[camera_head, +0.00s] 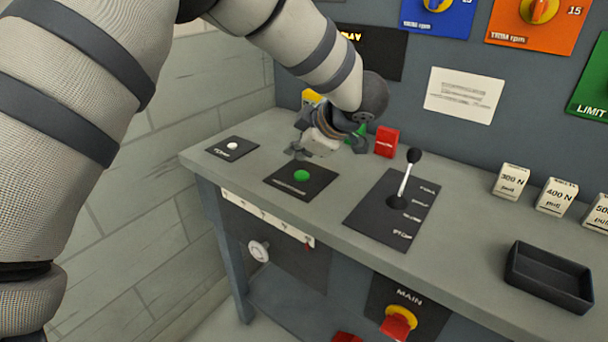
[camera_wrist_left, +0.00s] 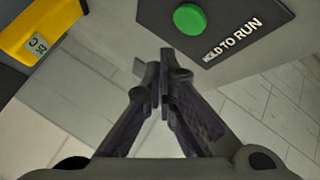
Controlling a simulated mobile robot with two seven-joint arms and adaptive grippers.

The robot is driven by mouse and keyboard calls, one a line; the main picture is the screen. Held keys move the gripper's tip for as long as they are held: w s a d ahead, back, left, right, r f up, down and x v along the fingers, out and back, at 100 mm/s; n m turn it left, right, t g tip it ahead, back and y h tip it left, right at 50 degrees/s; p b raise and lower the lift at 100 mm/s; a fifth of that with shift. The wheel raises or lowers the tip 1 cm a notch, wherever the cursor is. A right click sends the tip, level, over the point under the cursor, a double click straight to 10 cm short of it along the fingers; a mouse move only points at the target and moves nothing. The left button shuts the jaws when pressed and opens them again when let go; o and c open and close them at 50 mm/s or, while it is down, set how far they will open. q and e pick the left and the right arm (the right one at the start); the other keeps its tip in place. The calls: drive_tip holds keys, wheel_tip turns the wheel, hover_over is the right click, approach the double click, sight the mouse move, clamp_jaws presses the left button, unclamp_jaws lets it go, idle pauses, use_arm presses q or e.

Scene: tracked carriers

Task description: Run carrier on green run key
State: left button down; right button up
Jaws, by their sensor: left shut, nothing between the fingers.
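The green run key (camera_head: 302,176) is a round button on a dark plate (camera_head: 284,187) near the left end of the grey bench. It also shows at the top of the left wrist view (camera_wrist_left: 191,18), on a plate marked HOLD TO RUN. My left gripper (camera_head: 298,150) is behind and above the key in the head view. In the wrist view its fingers (camera_wrist_left: 165,62) are together, empty, and their tips appear apart from the key. I cannot make out a carrier for certain. My right gripper is not in view.
A lever (camera_head: 405,178) on a dark plate stands right of the key. A red block (camera_head: 386,142) is behind it. A white button (camera_head: 232,146) is at the left corner. Weight blocks (camera_head: 511,181) and a black tray (camera_head: 549,279) are at right. A yellow device (camera_wrist_left: 42,32) is near my gripper.

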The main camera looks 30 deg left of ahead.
sight(299, 176)
use_arm(q)
drive_tip(key=shift+f, duration=1.1)
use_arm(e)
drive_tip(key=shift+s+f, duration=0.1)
use_arm(q)
drive_tip(key=shift+f, duration=0.15)
idle(0.4)
drive_tip(key=shift+f, duration=0.25)
drive_tip(key=shift+f, duration=0.55)
idle(3.5)
drive_tip(key=shift+r, duration=0.1)
idle(0.5)
drive_tip(key=shift+r, duration=0.85)
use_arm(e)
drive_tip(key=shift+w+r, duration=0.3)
use_arm(q)
wheel_tip(299, 176, up, 3)
drive_tip(key=shift+f+p, duration=0.15)
drive_tip(key=shift+p, duration=0.35)
drive_tip(key=shift+r, duration=1.2)
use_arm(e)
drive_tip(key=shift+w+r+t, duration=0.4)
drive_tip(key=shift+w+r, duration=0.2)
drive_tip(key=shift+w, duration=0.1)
